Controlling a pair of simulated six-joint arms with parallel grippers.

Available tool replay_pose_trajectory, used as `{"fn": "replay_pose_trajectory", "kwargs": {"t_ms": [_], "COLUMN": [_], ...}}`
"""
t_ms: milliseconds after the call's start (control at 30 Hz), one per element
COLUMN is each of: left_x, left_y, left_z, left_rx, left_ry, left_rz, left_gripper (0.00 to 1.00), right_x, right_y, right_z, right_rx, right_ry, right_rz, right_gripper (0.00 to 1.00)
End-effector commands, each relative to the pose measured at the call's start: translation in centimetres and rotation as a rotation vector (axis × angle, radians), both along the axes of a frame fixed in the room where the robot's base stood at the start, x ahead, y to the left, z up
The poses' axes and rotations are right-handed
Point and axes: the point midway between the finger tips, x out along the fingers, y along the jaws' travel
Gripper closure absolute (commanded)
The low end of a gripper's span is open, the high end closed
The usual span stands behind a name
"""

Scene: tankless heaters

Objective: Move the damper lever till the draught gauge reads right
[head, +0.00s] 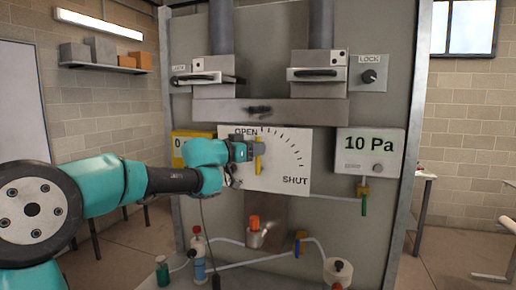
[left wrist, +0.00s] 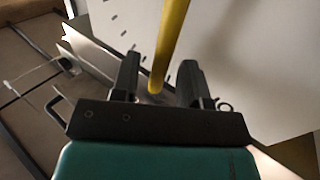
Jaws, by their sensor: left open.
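The damper lever (head: 258,157) is a yellow bar, roughly upright on a white dial plate (head: 280,178) marked OPEN at the top and SHUT at the lower right. The lever stands near the OPEN end. The draught gauge (head: 358,143) to the right reads 10 Pa. My left gripper (head: 250,151) is at the lever from the left. In the left wrist view the yellow lever (left wrist: 172,40) runs down between the two dark, spread fingers of my left gripper (left wrist: 159,82), with gaps visible beside it. My right gripper is not in view.
A yellow-edged box (head: 180,147) at the left is partly hidden by my arm. Two vents with handles (head: 317,75) sit above the dial. Below are an orange-capped valve (head: 254,224), pipes and small bottles (head: 338,270). A LOCK knob (head: 369,76) is at upper right.

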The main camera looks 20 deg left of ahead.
Motion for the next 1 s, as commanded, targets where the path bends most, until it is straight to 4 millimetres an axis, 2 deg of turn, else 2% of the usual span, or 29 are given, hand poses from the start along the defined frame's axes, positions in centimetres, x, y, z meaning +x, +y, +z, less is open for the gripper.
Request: {"fn": "replay_pose_trajectory", "kwargs": {"t_ms": [200,467,900,1000], "left_x": [1.35,1.4,1.38,1.37], "left_y": [-0.78,-0.78,-0.77,-0.78], "left_z": [-0.03,-0.01,0.0,0.0], "left_rx": [0.0,0.0,0.0,0.0], "left_ry": [0.0,0.0,0.0,0.0], "left_rz": [0.0,0.0,0.0,0.0], "left_gripper": [0.59,0.59,1.0,1.0], "right_x": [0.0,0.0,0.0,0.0], "right_y": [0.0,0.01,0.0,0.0], "right_z": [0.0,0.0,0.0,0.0], "right_rx": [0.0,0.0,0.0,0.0], "right_ry": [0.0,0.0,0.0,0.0], "right_rz": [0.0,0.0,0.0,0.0], "right_gripper": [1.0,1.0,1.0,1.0]}}
